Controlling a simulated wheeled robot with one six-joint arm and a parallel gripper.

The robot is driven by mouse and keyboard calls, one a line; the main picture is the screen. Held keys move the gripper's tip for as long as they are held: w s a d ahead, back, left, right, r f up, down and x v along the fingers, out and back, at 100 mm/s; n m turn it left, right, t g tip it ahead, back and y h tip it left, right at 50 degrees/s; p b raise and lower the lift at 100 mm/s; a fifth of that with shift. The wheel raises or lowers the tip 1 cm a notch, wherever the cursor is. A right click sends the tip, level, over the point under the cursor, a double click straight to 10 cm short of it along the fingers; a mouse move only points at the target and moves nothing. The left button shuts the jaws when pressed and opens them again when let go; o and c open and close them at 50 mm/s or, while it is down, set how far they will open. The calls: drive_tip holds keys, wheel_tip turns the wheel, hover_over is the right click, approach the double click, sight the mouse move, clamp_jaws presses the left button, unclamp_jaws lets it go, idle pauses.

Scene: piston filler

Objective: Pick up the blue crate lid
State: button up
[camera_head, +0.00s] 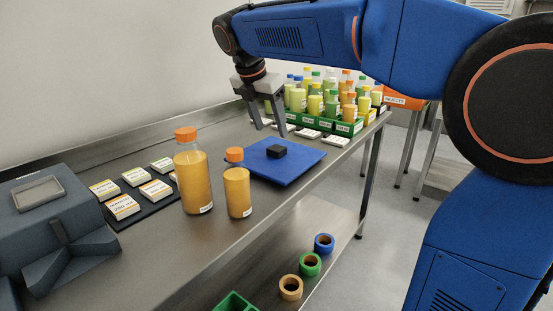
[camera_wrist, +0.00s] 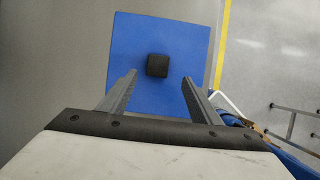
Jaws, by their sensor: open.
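The blue crate lid (camera_head: 291,168) lies flat on the steel table, a flat blue square with a black block-shaped knob (camera_head: 276,151) at its middle. My gripper (camera_head: 268,127) is above the lid, open and empty, its two grey fingers pointing down. In the wrist view the lid (camera_wrist: 135,45) lies beyond the fingertips, and the black knob (camera_wrist: 157,66) shows between and ahead of the two fingers (camera_wrist: 160,80). The fingers do not appear to touch the knob. The fingers hide a little of the lid's near part in the wrist view.
Two orange-capped bottles, a large one (camera_head: 194,180) and a smaller one (camera_head: 237,188), stand close to the lid's left. A green crate (camera_head: 336,126) full of bottles stands behind it. Label cards (camera_head: 123,207) lie at left beside a grey machine (camera_head: 55,235). Tape rolls (camera_head: 310,264) sit on the lower shelf.

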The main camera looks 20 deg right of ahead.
sight(276, 148)
drive_tip(key=shift+x, duration=3.95)
drive_tip(key=shift+w+a, duration=0.15)
drive_tip(key=c, duration=1.3)
